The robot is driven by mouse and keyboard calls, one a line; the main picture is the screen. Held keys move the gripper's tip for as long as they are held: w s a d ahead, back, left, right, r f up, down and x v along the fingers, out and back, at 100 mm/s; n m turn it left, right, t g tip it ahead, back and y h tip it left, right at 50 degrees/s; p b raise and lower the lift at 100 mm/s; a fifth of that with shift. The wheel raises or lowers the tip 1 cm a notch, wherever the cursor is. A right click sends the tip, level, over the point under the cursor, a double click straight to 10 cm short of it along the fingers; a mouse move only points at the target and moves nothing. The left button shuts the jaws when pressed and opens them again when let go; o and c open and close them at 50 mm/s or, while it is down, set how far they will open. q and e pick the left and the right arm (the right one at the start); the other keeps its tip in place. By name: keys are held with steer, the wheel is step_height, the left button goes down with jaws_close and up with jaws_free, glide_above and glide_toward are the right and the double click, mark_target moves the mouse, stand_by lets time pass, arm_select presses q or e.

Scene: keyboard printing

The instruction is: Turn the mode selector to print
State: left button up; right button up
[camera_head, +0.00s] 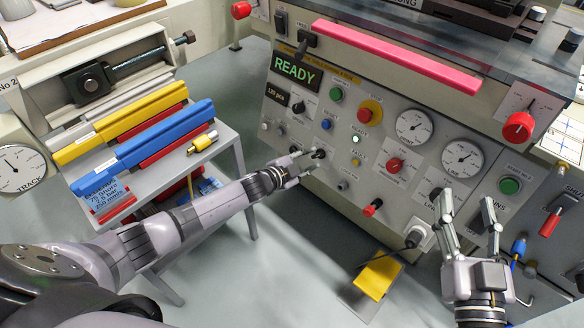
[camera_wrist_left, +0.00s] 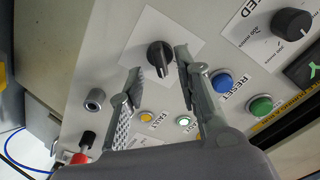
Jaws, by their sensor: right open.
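A black selector knob (camera_wrist_left: 160,55) on a white plate is on the grey control panel; its label is too small to read. In the head view the knob (camera_head: 319,154) sits left of centre on the panel. My left gripper (camera_wrist_left: 157,76) is open, its two fingers spread with the knob between and just beyond their tips. I cannot tell whether either finger touches it. In the head view my left gripper (camera_head: 299,164) reaches the panel from the left. My right gripper (camera_head: 467,204) is open and empty in front of the panel's lower right.
Close to the knob are a blue reset button (camera_wrist_left: 222,82), a green button (camera_wrist_left: 260,106) and small lamps. A READY display (camera_head: 297,70) is lit above. A side table with yellow and blue bars (camera_head: 150,135) stands left. A yellow pedal (camera_head: 378,276) is on the floor.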

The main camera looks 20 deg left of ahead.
arm_select(q)
steer(key=v, duration=0.9)
steer(key=shift+s, duration=0.15)
